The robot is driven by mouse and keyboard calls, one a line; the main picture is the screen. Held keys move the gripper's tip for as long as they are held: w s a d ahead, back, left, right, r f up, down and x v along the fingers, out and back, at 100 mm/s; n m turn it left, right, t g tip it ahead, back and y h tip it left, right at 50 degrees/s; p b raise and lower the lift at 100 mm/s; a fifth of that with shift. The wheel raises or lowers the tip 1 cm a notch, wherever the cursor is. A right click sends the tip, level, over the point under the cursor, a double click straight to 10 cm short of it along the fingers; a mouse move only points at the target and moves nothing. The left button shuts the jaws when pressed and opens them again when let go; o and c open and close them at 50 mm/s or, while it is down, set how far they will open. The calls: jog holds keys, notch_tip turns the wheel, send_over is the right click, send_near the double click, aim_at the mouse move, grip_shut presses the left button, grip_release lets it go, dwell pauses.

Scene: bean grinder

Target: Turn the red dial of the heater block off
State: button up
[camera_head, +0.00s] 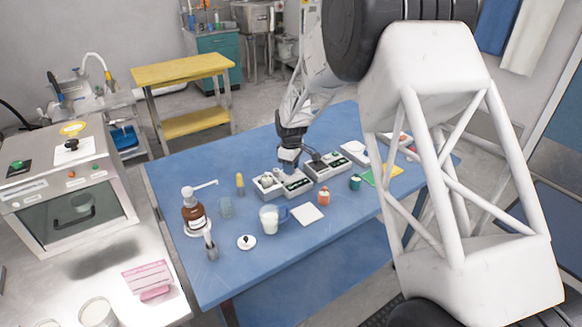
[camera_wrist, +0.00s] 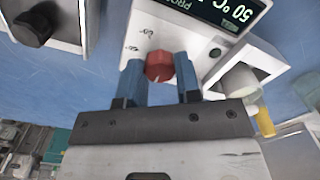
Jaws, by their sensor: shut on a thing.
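The heater block (camera_head: 298,186) is a white unit with a dark display panel on the blue table, below my gripper (camera_head: 288,158) in the head view. In the wrist view its casing (camera_wrist: 147,40) fills the top middle, and its display (camera_wrist: 232,12) reads 50 °C. The red dial (camera_wrist: 160,66) is faceted, with a pale pointer mark. My gripper (camera_wrist: 160,78) is shut on the dial, one blue finger on each side of it. In the head view the dial is hidden behind my gripper.
A similar unit (camera_head: 330,166) stands close beside the block; a black knob (camera_wrist: 36,24) shows on a neighbouring unit at the wrist view's upper left. A beaker (camera_head: 269,219), a yellow-capped bottle (camera_head: 240,184) and an orange bottle (camera_head: 323,198) stand nearby.

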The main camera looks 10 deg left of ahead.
jog(key=shift+n, duration=0.3)
jog(key=o, duration=0.9)
jog(key=shift+r, duration=0.1)
jog(key=shift+r, duration=3.85)
